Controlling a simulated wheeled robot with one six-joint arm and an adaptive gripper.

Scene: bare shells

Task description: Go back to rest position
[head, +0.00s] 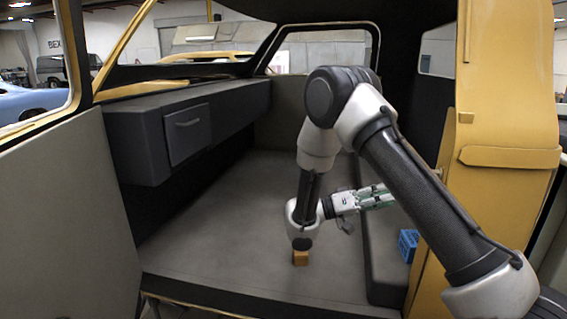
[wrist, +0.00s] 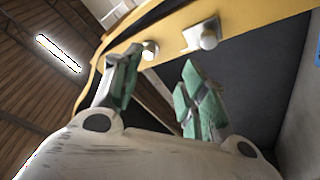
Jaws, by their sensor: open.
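My gripper (head: 378,196) reaches to the right from my arm inside the bare car shell, above the grey floor. In the wrist view its two green-padded fingers (wrist: 160,90) stand apart with nothing between them. Beyond the fingers is a yellow body edge with light fittings (wrist: 205,37). My arm comes in from the lower right and bends down over the floor.
A small orange-brown block (head: 300,258) is on the floor just below my arm's lower joint. A blue crate (head: 408,244) sits by the yellow pillar (head: 505,160). A dark dashboard (head: 190,120) runs along the left. The middle floor (head: 220,230) is clear.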

